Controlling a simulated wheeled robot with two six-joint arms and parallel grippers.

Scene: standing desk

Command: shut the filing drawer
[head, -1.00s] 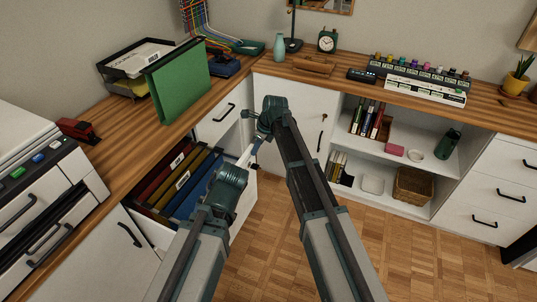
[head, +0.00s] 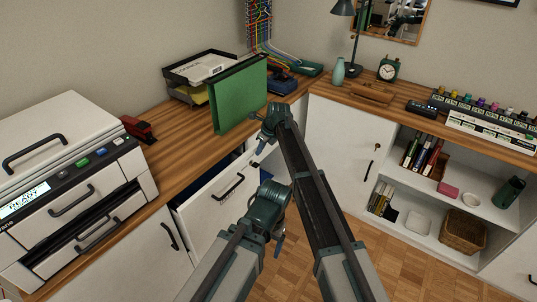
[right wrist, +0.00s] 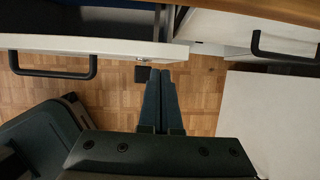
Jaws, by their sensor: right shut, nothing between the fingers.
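The white filing drawer (head: 207,222) under the left desk stands a little way out, with a narrow dark gap between its front and the desk edge. Its black handle (head: 228,187) shows in front. In the right wrist view, the drawer front (right wrist: 110,47) runs across the upper left, with its handle (right wrist: 50,72) and a dark blue interior behind. My right gripper (head: 261,148) is shut and empty at the drawer's right end. Its fingers (right wrist: 160,75) are close to the front; contact is unclear. My left gripper (head: 279,245) points down in front; its jaws are unclear.
A printer (head: 75,185) and a green folder (head: 240,95) stand on the wooden desk (head: 180,145). A white cabinet door (head: 345,145) and open shelves (head: 440,190) are to the right. The parquet floor (head: 290,285) in front is clear.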

